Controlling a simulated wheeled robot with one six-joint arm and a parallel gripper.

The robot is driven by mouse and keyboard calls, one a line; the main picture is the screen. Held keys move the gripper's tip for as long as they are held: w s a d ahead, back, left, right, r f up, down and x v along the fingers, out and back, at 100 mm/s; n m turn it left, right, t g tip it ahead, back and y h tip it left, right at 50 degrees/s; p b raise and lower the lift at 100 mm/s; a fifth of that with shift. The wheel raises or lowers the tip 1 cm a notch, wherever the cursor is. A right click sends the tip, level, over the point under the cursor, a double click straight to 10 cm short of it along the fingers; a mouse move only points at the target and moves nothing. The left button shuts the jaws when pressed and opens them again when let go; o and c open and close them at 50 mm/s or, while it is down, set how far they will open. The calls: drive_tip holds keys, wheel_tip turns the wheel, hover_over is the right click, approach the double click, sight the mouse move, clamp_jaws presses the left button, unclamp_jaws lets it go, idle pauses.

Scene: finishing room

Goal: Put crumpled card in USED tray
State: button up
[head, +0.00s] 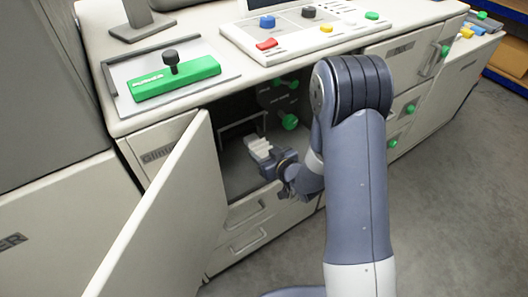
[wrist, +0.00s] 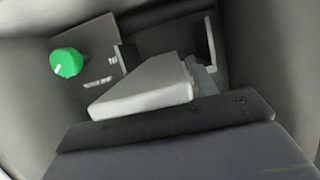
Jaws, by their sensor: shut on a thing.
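My gripper (head: 268,160) reaches into the open compartment low in the machine's front. It is shut on a pale, folded-looking piece, the crumpled card (head: 257,147), at the compartment's mouth. In the wrist view the card (wrist: 145,88) shows as a pale slab beyond the dark gripper body (wrist: 180,135), which hides the fingertips and the grip itself. No tray marked USED can be read in either view.
The open cabinet door (head: 165,220) stands out to the left of my arm. Green knobs (head: 289,121) sit inside the compartment; one (wrist: 66,62) is close in the wrist view. A control panel (head: 310,32) lies on top. Grey floor (head: 450,180) is clear at right.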

drive_tip(key=shift+f+b, duration=0.3)
drive_tip(key=shift+b, duration=0.05)
drive_tip(key=o, duration=1)
drive_tip(key=shift+r, duration=0.1)
drive_tip(key=shift+p, duration=0.6)
